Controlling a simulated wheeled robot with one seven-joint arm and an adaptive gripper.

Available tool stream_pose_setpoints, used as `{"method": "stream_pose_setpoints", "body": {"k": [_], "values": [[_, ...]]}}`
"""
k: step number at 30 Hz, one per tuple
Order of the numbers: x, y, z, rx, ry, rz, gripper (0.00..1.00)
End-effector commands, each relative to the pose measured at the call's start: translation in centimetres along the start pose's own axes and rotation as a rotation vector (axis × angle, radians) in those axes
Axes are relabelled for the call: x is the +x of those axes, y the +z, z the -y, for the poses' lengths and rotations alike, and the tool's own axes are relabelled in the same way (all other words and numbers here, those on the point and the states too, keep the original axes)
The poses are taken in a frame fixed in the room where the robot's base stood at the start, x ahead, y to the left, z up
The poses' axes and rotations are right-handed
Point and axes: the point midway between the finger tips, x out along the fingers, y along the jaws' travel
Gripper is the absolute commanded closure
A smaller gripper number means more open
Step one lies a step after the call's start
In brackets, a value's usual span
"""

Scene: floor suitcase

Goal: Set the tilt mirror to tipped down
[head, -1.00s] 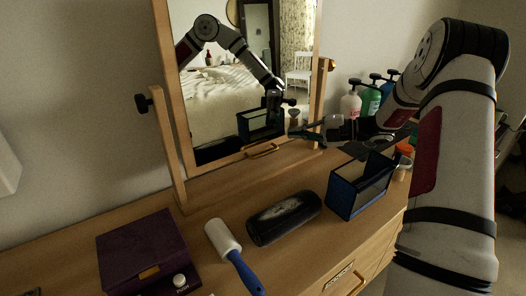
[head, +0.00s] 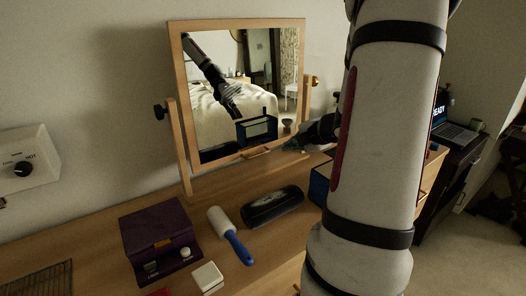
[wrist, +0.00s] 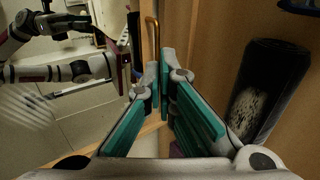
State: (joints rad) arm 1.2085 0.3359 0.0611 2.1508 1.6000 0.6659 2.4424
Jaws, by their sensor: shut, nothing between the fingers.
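The tilt mirror (head: 236,92) has a light wooden frame and hangs between two posts with a dark knob (head: 160,111) at the left. It stands at the back of the wooden dresser, its glass facing me and showing the bed and my arm. A small brass handle (head: 257,152) is on its lower rail. My gripper (head: 297,147), with teal finger pads, is just right of this handle in the head view. In the wrist view my gripper (wrist: 159,72) is shut and empty, its tips just below the brass handle (wrist: 153,35) in the picture. Contact cannot be told.
On the dresser are a purple box (head: 160,238), a lint roller (head: 222,222), a black case (head: 272,206), a white block (head: 207,277) and a blue-sided box (head: 319,183), partly behind my arm. The black case also shows in the wrist view (wrist: 268,92).

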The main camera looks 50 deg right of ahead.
Motion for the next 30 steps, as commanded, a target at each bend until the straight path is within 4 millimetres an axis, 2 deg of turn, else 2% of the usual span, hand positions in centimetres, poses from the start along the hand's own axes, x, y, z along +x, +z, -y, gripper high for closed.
{"method": "stream_pose_setpoints", "body": {"k": [18, 24, 30], "values": [[11.0, -0.2, 0.0, -0.001, 0.001, -0.005, 1.0], [13.2, -0.2, 0.0, -0.002, 0.001, -0.005, 1.0], [13.7, -0.2, 0.0, -0.003, 0.001, -0.004, 1.0]]}}
